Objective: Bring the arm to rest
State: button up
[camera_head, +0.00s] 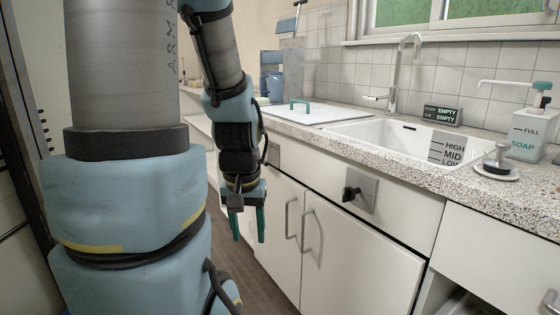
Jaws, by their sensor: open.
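My gripper (247,224) hangs at the end of my arm, pointing down, with its two green fingers apart. Nothing shows between the fingers. It is in front of the white cabinet doors (330,252), below the level of the countertop. My arm comes down from the top of the picture, and its large blue and grey links fill the left side and hide what is behind them.
A speckled countertop (500,199) holds a sink (390,134), a faucet (400,75), a soap bottle (532,130) and a white board with a green handle (302,112). A black knob (351,193) and door handles (305,230) stick out from the cabinet front. Some floor (262,277) is clear.

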notch_tip(320, 180, up, 17)
jog(key=p, duration=1.6)
jog(key=shift+r+p, duration=0.2)
jog(key=shift+p, duration=0.1)
